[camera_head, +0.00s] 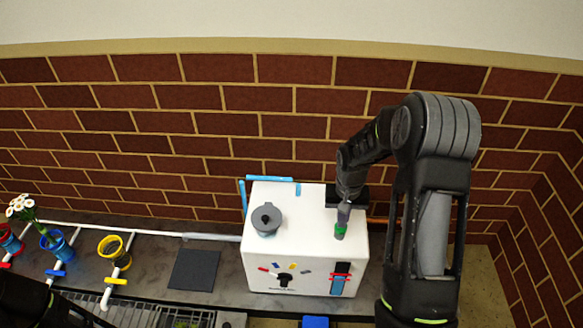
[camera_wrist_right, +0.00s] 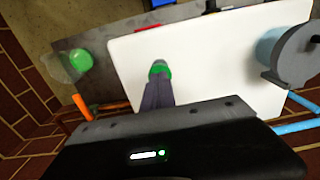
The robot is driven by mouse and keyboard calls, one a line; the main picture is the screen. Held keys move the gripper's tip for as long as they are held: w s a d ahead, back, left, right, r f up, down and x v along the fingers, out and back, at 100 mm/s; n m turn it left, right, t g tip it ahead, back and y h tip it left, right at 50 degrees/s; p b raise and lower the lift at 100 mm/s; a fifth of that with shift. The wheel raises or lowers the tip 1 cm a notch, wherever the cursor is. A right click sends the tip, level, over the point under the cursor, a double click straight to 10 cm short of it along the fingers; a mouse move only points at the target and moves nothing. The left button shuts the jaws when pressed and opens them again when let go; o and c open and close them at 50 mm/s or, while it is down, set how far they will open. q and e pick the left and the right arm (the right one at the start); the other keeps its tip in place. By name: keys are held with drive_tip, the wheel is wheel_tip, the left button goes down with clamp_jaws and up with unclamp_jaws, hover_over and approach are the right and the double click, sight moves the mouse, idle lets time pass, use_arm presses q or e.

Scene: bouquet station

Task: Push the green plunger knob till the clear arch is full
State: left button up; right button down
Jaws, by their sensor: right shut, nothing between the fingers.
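The green plunger knob (camera_head: 340,229) is on the right part of the white box's top (camera_head: 303,222). It also shows in the wrist view (camera_wrist_right: 159,67), right at my fingertips. My right gripper (camera_head: 343,213) is shut and empty, pointing down over the knob; its fingertips overlap the knob, and I cannot tell whether they press on it. A light blue tube (camera_head: 270,178) runs along the box's back edge and may be the clear arch; its fill level is not readable. My left gripper is not seen, only a dark arm part at lower left.
A grey lidded cap (camera_head: 266,219) stands on the box's left part. A dark square pad (camera_head: 194,269) lies left of the box. Further left are yellow (camera_head: 110,246) and blue (camera_head: 58,244) cups, the blue one with white flowers (camera_head: 22,207). A brick wall stands behind.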

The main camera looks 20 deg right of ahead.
drive_tip(key=shift+r+p, duration=1.25)
drive_tip(key=shift+r, duration=0.6)
wheel_tip(320, 180, up, 9)
drive_tip(key=p, duration=0.7)
